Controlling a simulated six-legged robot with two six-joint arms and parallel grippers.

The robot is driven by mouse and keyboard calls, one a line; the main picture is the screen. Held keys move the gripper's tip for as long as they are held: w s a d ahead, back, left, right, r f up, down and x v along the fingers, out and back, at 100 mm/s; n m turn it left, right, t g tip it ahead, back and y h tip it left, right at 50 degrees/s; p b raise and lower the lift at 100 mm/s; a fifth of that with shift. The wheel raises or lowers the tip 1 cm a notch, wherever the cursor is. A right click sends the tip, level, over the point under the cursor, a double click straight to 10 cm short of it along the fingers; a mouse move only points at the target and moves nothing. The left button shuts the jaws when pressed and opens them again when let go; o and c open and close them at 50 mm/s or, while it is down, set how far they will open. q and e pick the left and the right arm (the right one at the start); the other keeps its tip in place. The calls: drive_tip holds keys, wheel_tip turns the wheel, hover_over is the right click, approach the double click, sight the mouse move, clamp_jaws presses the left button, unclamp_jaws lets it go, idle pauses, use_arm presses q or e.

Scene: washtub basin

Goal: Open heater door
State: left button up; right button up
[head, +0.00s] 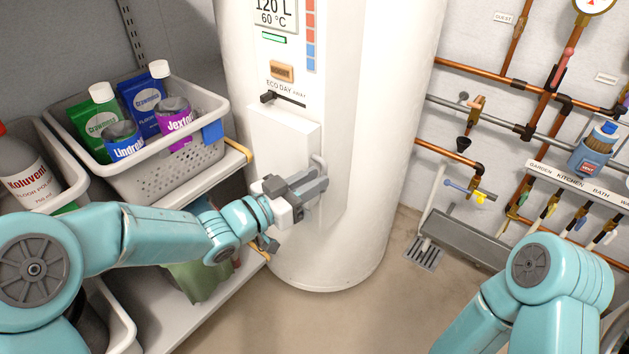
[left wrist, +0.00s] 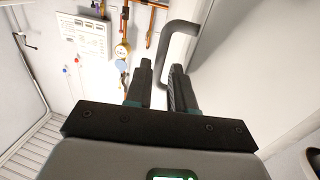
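The white water heater (head: 345,190) stands upright in the middle of the head view. Its heater door (head: 282,140) is a white panel low on its front and looks closed. A grey bent door handle (head: 319,163) is at the panel's right side; it also shows in the left wrist view (left wrist: 179,27). My left gripper (head: 312,186) is at the handle's lower part. In the left wrist view its two fingers (left wrist: 160,88) stand apart, with the handle's lower end near or between them; contact is unclear. My right gripper is out of view.
A shelf at left holds a grey basket (head: 185,172) of bottles and tins close to my left arm. Copper pipes (head: 490,75) and a valve rack (head: 575,182) line the right wall. The floor (head: 400,290) right of the heater is clear, with a drain (head: 424,254).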

use_arm(q)
drive_tip(key=shift+w+d, duration=0.35)
drive_tip(key=shift+d, duration=0.05)
drive_tip(key=shift+c, duration=0.3)
clamp_jaws()
idle(1.0)
